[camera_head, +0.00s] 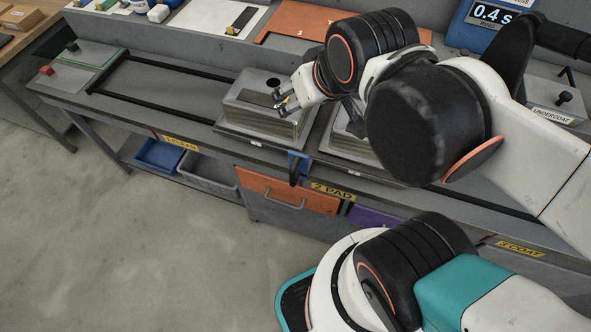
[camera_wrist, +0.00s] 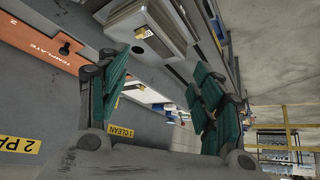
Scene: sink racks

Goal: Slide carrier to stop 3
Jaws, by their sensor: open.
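A grey metal box-shaped carrier (camera_head: 262,122) with a dark knob on top sits on the bench rail, between the yellow 1 CLEAN label (camera_head: 181,145) and the 2 PAD label (camera_head: 333,192). The 3 COAT label (camera_head: 520,249) is further right. My gripper (camera_head: 284,105) is open, at the right part of the carrier's top in the head view; contact cannot be told. In the wrist view my gripper's teal-padded fingers (camera_wrist: 160,88) are wide apart with nothing between them; a grey metal block (camera_wrist: 150,28) shows beyond them. A second grey block (camera_head: 345,147) is mostly hidden behind my arm.
A blue bracket with a dark handle (camera_head: 297,166) stands at the bench's front edge. Black rails (camera_head: 155,68) run along the bench, clear at the left. An orange template plate (camera_head: 300,22) lies behind. An UNDERCOAT box (camera_head: 552,112) stands at the right. An orange drawer (camera_head: 288,190) is below.

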